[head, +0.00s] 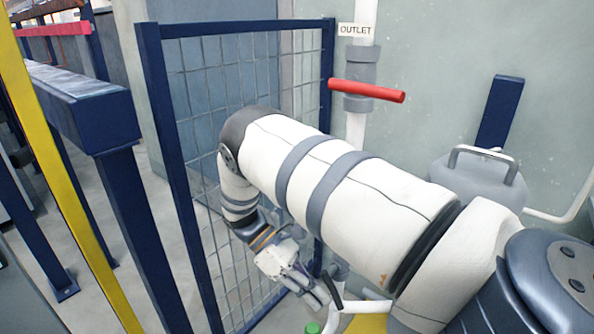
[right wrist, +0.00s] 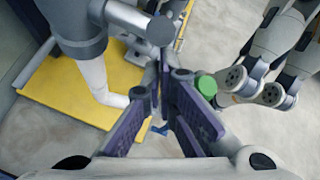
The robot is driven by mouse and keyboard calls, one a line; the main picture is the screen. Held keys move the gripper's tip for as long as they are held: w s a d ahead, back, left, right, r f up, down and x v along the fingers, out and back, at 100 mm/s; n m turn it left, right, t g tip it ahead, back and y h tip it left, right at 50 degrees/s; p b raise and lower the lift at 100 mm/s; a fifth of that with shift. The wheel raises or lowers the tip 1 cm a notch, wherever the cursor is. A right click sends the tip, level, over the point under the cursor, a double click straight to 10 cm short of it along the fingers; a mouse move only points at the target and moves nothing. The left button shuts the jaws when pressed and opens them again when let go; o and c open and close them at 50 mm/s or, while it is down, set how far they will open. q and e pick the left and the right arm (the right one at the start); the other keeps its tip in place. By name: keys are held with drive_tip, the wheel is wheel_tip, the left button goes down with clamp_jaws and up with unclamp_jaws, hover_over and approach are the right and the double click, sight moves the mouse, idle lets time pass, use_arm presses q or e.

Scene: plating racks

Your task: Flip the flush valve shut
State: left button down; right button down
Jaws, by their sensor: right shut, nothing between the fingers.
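My right gripper (head: 318,294) is low beside the mesh panel, with my arm covering much of the view. In the right wrist view its purple-padded fingers (right wrist: 162,82) are shut and hold nothing. No label marks a flush valve. Grey pipe fittings (right wrist: 82,35) lie close beyond the fingers, and a small blue piece (right wrist: 160,129) shows below them; I cannot tell if it is the valve's handle. A green cap (right wrist: 206,86) sits just right of the fingers, and it also shows at the bottom of the head view (head: 313,327). My left gripper is not seen.
A red lever (head: 367,90) lies crosswise on the vertical pipe labelled OUTLET. A blue-framed mesh panel (head: 178,130) stands left of my arm. A grey tank with a handle (head: 478,176) stands at right. A yellow base (right wrist: 50,88) lies under the pipes.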

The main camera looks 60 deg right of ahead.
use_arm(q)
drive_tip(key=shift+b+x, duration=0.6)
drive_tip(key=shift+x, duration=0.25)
use_arm(e)
drive_tip(key=shift+s+g, duration=0.9)
drive_tip(key=shift+s, duration=0.15)
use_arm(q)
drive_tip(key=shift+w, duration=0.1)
use_arm(e)
drive_tip(key=shift+s+a, duration=0.1)
drive_tip(key=v, duration=0.7)
drive_tip(key=shift+w+r, duration=0.15)
drive_tip(key=shift+w, duration=0.1)
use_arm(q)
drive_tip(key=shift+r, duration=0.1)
